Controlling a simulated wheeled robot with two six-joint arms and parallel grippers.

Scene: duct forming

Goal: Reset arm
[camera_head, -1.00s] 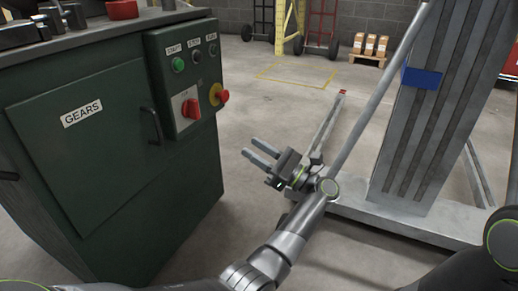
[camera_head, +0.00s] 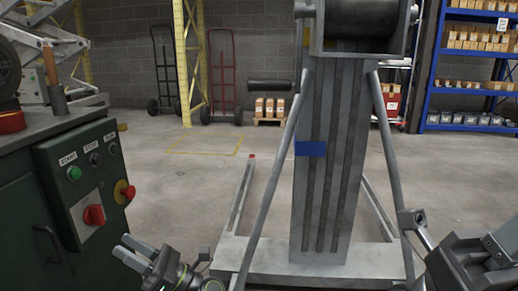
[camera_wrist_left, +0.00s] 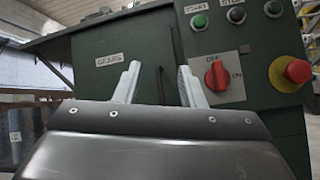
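My left gripper (camera_head: 128,252) is low in the head view, just right of the green machine cabinet (camera_head: 50,160). Its two fingers are apart with nothing between them. In the left wrist view the open fingers (camera_wrist_left: 158,85) point at the cabinet front, with the GEARS door (camera_wrist_left: 110,75) behind them. The red rotary switch (camera_wrist_left: 216,76) is just right of the fingers in that view. My right arm (camera_head: 470,265) shows at the lower right of the head view. I cannot make out its fingertips clearly.
A grey metal column lift (camera_head: 328,190) with splayed legs stands ahead in the middle. A red emergency button (camera_head: 127,192) sticks out from the cabinet. Hand trucks (camera_head: 222,85) and blue shelves (camera_head: 470,70) stand at the back. Floor left of the lift is clear.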

